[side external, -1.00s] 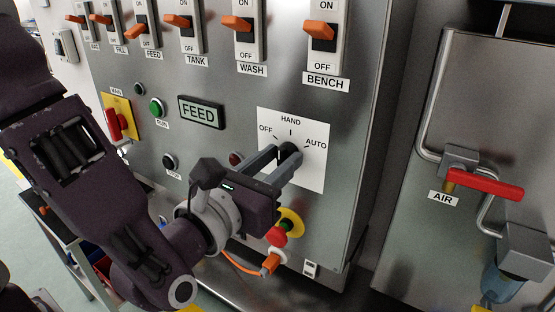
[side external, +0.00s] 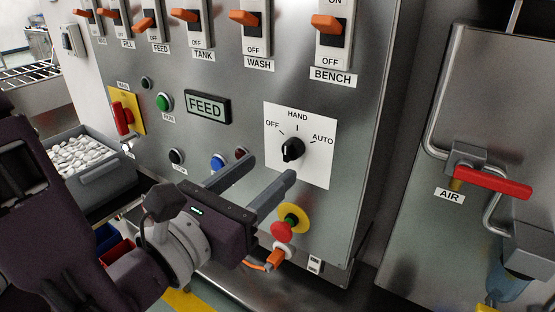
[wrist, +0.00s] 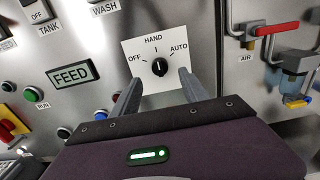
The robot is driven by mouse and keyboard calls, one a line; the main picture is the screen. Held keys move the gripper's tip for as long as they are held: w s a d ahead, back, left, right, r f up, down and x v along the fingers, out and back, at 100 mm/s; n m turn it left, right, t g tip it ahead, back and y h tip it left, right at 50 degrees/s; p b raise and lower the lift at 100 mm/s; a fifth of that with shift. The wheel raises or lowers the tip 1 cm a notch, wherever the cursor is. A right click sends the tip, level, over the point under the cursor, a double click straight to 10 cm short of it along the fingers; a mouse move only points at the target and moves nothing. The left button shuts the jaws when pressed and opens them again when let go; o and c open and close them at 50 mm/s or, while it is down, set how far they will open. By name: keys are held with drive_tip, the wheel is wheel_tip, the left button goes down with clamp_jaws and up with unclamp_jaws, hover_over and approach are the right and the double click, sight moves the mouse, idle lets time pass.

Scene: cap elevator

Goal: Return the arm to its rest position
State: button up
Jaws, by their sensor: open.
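My gripper (side external: 268,168) is open and empty in the side external view, below and left of the black selector knob (side external: 292,148). The knob sits on a white plate (side external: 318,168) marked OFF, HAND and AUTO. I cannot tell for sure which mark it points to. In the wrist view my gripper's two fingers (wrist: 160,78) stand wide apart, with the knob (wrist: 159,67) seen between and beyond them. The fingers look clear of the knob.
A red emergency button (side external: 282,232) on a yellow ring is just below the fingers. Orange switches, such as BENCH (side external: 326,24), line the panel's top. A red AIR lever (side external: 490,179) is at right. A grey bin (side external: 100,178) of white caps stands at left.

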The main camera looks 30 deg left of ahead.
drive_tip(key=shift+s, duration=0.55)
